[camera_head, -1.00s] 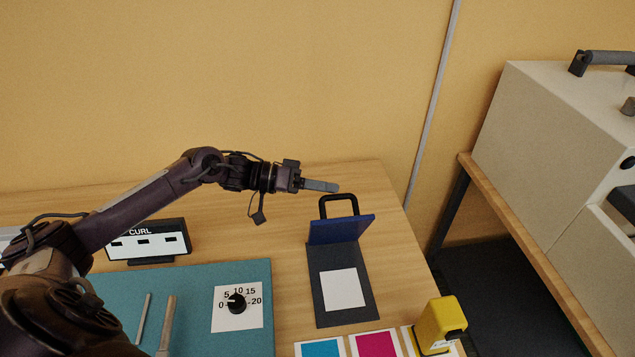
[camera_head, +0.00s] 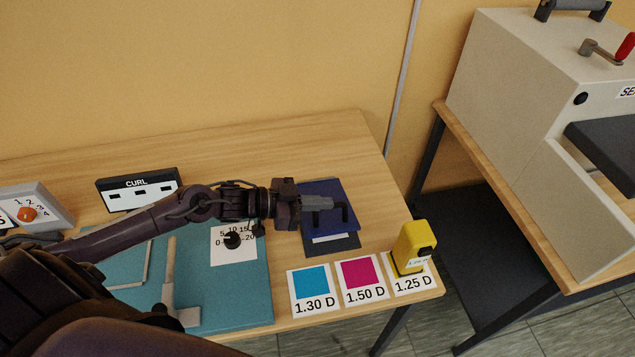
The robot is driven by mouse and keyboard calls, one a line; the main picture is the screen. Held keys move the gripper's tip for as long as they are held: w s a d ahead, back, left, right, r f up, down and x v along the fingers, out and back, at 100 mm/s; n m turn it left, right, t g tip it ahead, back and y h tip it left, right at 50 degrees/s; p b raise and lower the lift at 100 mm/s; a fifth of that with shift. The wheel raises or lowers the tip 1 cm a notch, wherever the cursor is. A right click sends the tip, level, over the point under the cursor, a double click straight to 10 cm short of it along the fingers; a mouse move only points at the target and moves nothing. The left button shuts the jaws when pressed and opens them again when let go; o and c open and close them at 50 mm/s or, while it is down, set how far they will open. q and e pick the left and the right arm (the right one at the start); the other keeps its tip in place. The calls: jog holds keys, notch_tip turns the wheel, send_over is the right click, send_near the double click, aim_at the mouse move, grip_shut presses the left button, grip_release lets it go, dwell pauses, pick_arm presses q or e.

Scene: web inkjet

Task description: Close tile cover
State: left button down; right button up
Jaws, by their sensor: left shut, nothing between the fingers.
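The blue tile cover (camera_head: 328,190) now lies down over most of its dark base (camera_head: 345,244); I cannot tell whether it is fully flat. A strip of the white tile (camera_head: 333,238) shows at the cover's front edge. The cover's black handle (camera_head: 345,213) stands near that front edge, partly hidden by my gripper. My left gripper (camera_head: 322,204) is shut and empty, its fingers over the cover beside the handle. I cannot tell whether they touch the cover. My right gripper is not in view.
Colour cards (camera_head: 310,286) and a yellow device (camera_head: 412,246) are in front at the right. The teal panel with a black dial (camera_head: 232,240) lies left, partly under my arm. A CURL display (camera_head: 138,190) stands behind. The table behind the cover is clear.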

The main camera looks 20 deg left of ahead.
pick_arm(q)
jog(key=shift+s+d+f, duration=0.15)
jog(key=shift+s+f, duration=0.1)
jog(key=shift+f, duration=0.35)
jog(key=shift+s+d+f, duration=0.1)
jog(key=shift+s+f, duration=0.1)
jog(key=shift+f, duration=0.35)
